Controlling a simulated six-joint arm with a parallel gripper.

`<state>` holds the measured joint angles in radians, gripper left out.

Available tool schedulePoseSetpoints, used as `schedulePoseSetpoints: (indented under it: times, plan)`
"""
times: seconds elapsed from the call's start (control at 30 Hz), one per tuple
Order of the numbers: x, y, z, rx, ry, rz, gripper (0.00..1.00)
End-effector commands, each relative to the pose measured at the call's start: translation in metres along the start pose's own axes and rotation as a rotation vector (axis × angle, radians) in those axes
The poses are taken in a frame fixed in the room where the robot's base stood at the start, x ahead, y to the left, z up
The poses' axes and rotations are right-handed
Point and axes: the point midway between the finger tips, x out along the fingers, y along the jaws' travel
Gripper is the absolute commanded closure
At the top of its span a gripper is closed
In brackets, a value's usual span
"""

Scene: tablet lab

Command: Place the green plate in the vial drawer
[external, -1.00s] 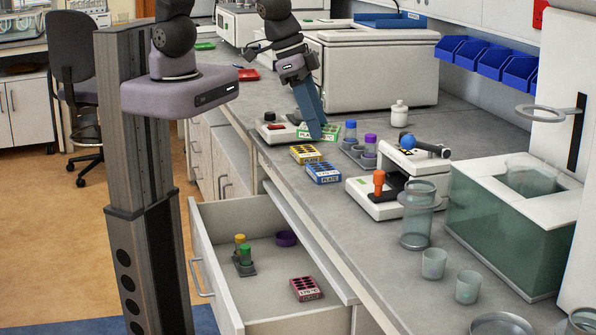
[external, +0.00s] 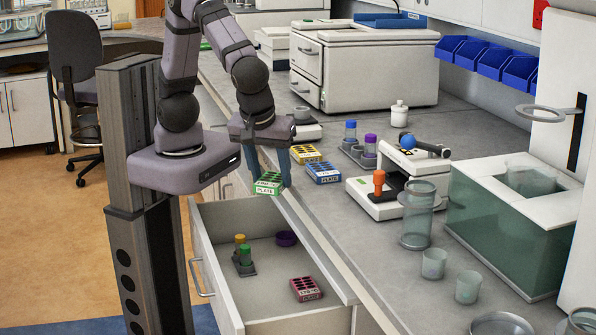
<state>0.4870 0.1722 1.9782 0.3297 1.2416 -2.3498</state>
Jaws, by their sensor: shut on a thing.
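The green plate (external: 268,184) is held in my gripper (external: 270,175), which is shut on it. The plate is in the air near the counter's front edge, by the far end of the open drawer. The vial drawer (external: 222,290) is pulled out below the counter. Inside it are a rack with a yellow-capped and a green-capped vial (external: 244,255), a purple ring-shaped item (external: 286,238) and a pink plate (external: 306,289). Bare drawer floor shows between these items.
A yellow plate (external: 306,153) and a blue plate (external: 324,173) lie on the counter (external: 395,292) to the right of my gripper. A vial rack (external: 359,155) and a white device with an orange knob (external: 378,205) stand farther right.

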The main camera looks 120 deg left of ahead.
Motion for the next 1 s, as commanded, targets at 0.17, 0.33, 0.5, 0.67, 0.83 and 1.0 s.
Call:
schedulePoseSetpoints:
  times: [0.17, 0.33, 0.5, 0.67, 0.83, 1.0]
  plan:
    - [0.028, -0.015, 0.000, -0.240, 0.001, -0.098, 0.80]
    - [0.043, -0.027, -0.005, -0.428, 0.002, -0.176, 0.80]
    - [0.051, -0.035, -0.009, -0.549, 0.006, -0.227, 0.80]
    - [0.052, -0.037, -0.011, -0.592, 0.007, -0.245, 0.80]
    - [0.055, -0.038, -0.011, -0.595, 0.009, -0.248, 0.80]
    - [0.076, -0.039, -0.002, -0.593, 0.012, -0.249, 0.80]
